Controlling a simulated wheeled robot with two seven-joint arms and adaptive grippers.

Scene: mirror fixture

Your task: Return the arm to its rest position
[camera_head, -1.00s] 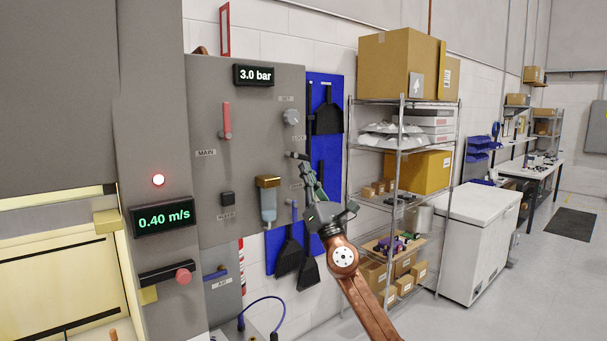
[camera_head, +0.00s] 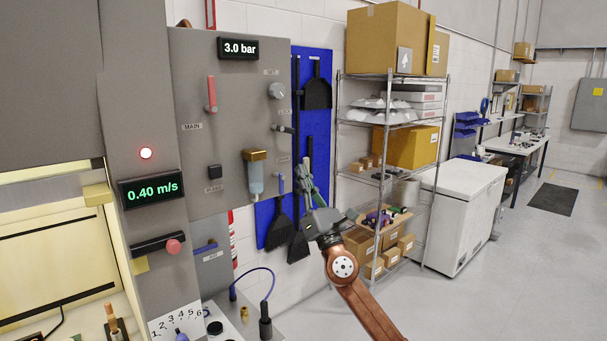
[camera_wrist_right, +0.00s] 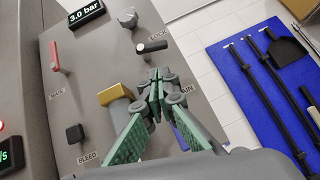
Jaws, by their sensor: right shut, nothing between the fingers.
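My right gripper (camera_head: 304,172) is at the right edge of the grey panel (camera_head: 205,100) in the head view, its green-padded fingers pointing up. In the wrist view its fingers (camera_wrist_right: 155,80) meet at the tips with nothing between them. The tips appear in front of the panel, below the dark lock lever (camera_head: 283,128), which also shows in the wrist view (camera_wrist_right: 152,46). Contact with the panel is not visible. My copper-coloured right arm reaches in from the lower right. My left gripper is not in view.
A gold-topped filter bowl (camera_head: 254,175) and a red main lever (camera_head: 211,94) project from the panel. A blue tool board (camera_head: 318,130) hangs behind the gripper. A wire shelf (camera_head: 372,125) with boxes and a white chest freezer (camera_head: 462,215) stand right. Open floor lies at lower right.

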